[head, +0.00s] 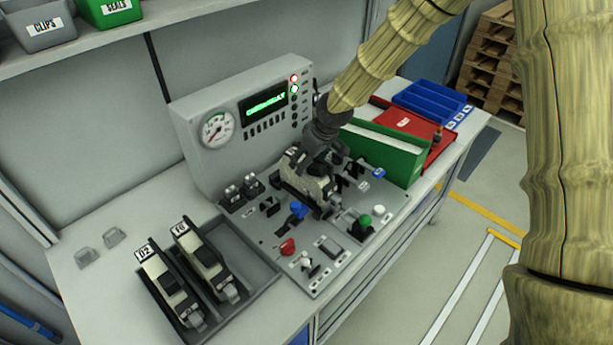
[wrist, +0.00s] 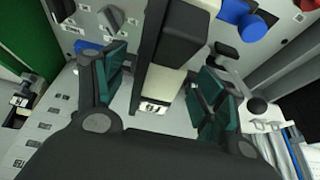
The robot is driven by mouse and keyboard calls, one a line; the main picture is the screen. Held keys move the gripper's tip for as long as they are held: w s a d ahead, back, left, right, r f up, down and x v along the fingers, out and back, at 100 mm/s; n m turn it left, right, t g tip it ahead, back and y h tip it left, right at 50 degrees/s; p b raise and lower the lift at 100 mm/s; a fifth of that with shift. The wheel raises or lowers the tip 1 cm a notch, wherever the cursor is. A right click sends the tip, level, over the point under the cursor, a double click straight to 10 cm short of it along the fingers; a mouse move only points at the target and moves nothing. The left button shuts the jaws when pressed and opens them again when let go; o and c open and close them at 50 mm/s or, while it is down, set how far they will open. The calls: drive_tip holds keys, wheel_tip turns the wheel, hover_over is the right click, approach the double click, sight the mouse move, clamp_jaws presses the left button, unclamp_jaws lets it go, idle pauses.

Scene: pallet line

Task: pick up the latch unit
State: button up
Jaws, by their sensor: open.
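A latch unit (head: 297,167), cream and black, stands on the control panel in the head view, partly hidden by my gripper (head: 322,172). In the wrist view the latch unit (wrist: 153,105) runs up the middle, with a black upper part, a cream body and a small label. My gripper (wrist: 162,78) is open, with one green-padded finger on each side of the unit. Gaps show between the pads and the unit. Two similar latch units, one marked 02 (head: 168,285) and another (head: 205,262), lie in a grey tray at the left.
The panel (head: 262,228) carries red, blue, green and white knobs, plus switches. A grey gauge box (head: 205,150) with a lit display stands behind. A green box (head: 385,152), red tray (head: 437,153) and blue bin (head: 430,100) are at the right.

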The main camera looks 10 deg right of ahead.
drive_tip(key=shift+x, duration=0.8)
drive_tip(key=shift+c, duration=0.3)
clamp_jaws()
